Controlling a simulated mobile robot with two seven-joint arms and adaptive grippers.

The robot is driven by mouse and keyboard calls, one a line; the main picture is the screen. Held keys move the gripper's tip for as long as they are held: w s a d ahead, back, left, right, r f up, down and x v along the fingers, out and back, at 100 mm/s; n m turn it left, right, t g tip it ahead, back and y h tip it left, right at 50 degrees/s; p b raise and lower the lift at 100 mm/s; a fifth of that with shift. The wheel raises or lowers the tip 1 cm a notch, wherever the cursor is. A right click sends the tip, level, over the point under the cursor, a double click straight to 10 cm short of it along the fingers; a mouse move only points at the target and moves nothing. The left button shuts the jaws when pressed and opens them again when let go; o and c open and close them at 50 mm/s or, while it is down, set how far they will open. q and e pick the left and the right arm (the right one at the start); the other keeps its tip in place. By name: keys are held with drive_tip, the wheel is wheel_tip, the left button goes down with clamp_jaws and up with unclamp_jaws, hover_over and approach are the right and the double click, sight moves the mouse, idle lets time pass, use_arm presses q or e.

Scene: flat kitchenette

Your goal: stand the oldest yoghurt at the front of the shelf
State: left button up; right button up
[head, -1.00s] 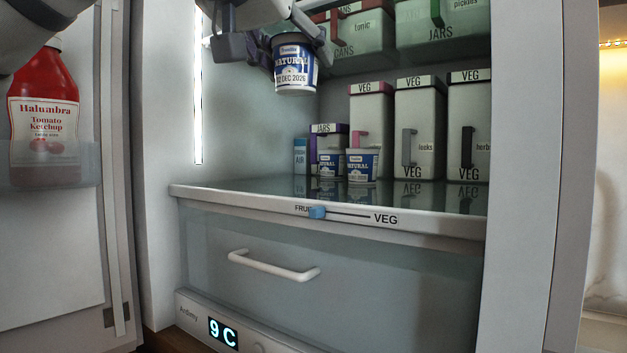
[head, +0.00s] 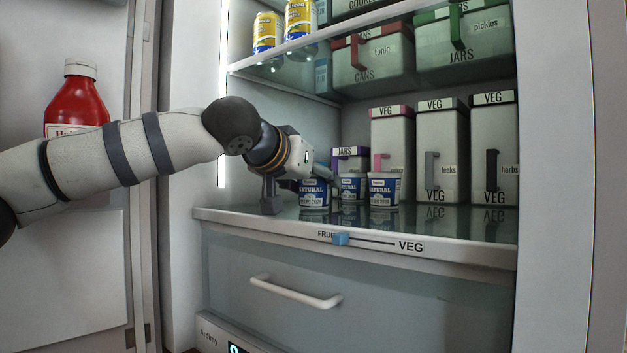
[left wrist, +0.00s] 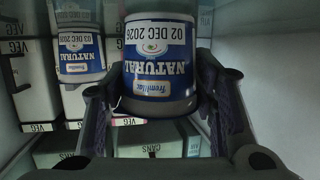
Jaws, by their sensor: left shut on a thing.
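My left gripper (head: 312,182) is shut on a white and blue yoghurt tub (head: 314,197), labelled NATURAL. It holds the tub upright at the lower shelf (head: 440,224), to the left of two similar tubs. Its base is at or just above the glass; I cannot tell which. In the left wrist view, which is upside down, the held tub (left wrist: 158,62) sits between both fingers and reads 02 DEC 2026. Another tub (left wrist: 80,45) there seems to carry the same date. The head view shows the right tub (head: 384,192) and the middle tub (head: 351,188). My right gripper is not in view.
An upper shelf (head: 283,50) holds cans and bins. The open door with a ketchup bottle (head: 75,100) is at left. The shelf front at right is clear.

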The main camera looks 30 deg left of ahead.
use_arm(q)
drive_tip(key=shift+d, duration=0.1)
drive_tip(key=o, duration=1.2)
drive_tip(key=shift+f, duration=0.1)
drive_tip(key=shift+o, duration=0.2)
drive_tip(key=v, duration=1.2)
